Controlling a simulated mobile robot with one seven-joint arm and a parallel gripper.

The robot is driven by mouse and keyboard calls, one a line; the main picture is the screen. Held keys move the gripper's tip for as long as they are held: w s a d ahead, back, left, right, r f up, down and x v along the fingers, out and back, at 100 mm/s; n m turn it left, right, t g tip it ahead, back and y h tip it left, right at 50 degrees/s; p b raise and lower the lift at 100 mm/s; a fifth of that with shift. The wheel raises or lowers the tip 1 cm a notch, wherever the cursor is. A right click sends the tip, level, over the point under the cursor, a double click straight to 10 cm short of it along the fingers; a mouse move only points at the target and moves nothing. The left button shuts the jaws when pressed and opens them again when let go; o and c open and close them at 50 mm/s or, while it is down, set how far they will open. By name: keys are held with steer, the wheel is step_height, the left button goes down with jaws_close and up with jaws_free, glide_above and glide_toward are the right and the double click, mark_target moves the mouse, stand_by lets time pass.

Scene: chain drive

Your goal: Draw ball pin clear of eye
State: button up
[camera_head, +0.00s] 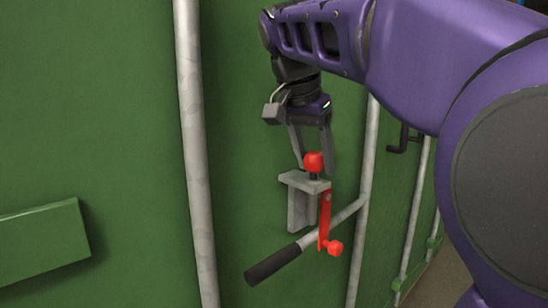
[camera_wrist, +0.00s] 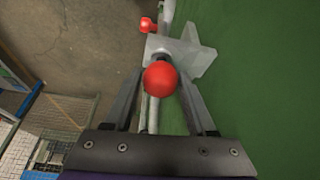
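The ball pin (camera_head: 313,162) has a red ball head on a short black stem. It stands upright at the top plate of a grey bracket (camera_head: 299,207) on the green wall. Its stem meets the plate, and the eye itself is hidden. My gripper (camera_head: 315,168) points down from above, with one finger on each side of the ball. In the wrist view the ball (camera_wrist: 160,79) sits centred between the fingers, with narrow gaps. The gripper looks open, and I see no firm contact.
Below the bracket are a red link (camera_head: 325,219) with a red knob (camera_head: 334,248) and a grey lever with a black grip (camera_head: 272,266). Vertical grey bars (camera_head: 196,150) run on both sides. A green block (camera_head: 40,241) juts out at left.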

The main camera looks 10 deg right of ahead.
jaws_close()
steer(key=shift+r+p, duration=4.3)
steer(key=shift+r, duration=3.25)
